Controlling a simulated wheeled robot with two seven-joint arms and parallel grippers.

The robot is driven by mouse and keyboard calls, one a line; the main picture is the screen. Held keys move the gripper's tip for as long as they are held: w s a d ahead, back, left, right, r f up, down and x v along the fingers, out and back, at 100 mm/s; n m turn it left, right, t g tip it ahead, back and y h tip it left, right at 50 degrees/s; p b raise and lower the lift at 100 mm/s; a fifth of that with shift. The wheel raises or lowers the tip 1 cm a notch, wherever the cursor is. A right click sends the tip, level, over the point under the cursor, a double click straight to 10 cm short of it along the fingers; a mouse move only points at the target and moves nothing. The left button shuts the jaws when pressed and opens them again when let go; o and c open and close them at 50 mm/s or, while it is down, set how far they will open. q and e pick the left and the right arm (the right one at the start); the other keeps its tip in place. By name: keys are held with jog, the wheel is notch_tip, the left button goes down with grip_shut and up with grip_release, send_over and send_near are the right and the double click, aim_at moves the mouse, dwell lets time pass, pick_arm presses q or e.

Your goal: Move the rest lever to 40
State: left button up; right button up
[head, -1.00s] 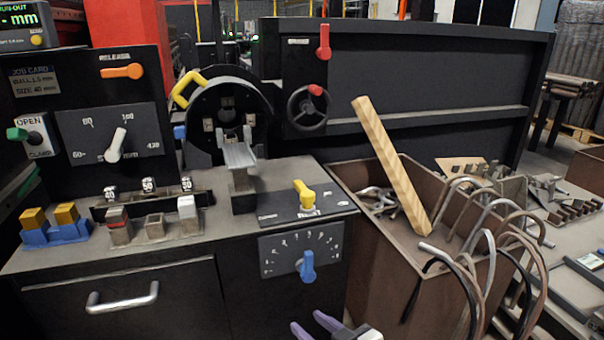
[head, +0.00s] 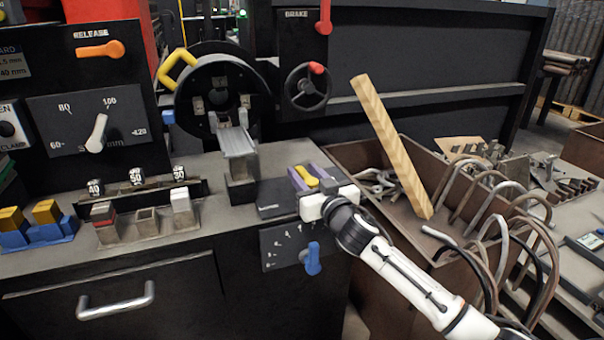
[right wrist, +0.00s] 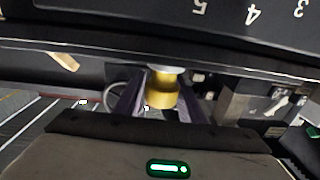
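A yellow lever (head: 306,177) sits on a flat plate at the bench's front right; its markings are mostly covered by my gripper. My right gripper (head: 308,175) reaches over it from the front right, with a purple finger on each side. In the right wrist view the yellow lever (right wrist: 162,93) stands between the two spread fingers (right wrist: 160,102); contact cannot be told. Which lever is named the rest lever is not readable. A grey metal channel (head: 238,142) stands behind. My left gripper is not in view.
A blue lever (head: 312,260) is on the front dial below. A white pointer (head: 97,134) is on the left dial. Number blocks (head: 137,176) stand on the bench. A brown bin (head: 395,255) with bent tubes and a wooden stick (head: 392,147) lies right.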

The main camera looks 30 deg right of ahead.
jog(key=shift+w+d, duration=0.15)
jog(key=shift+w, duration=0.75)
jog(key=shift+c, duration=0.4)
grip_shut()
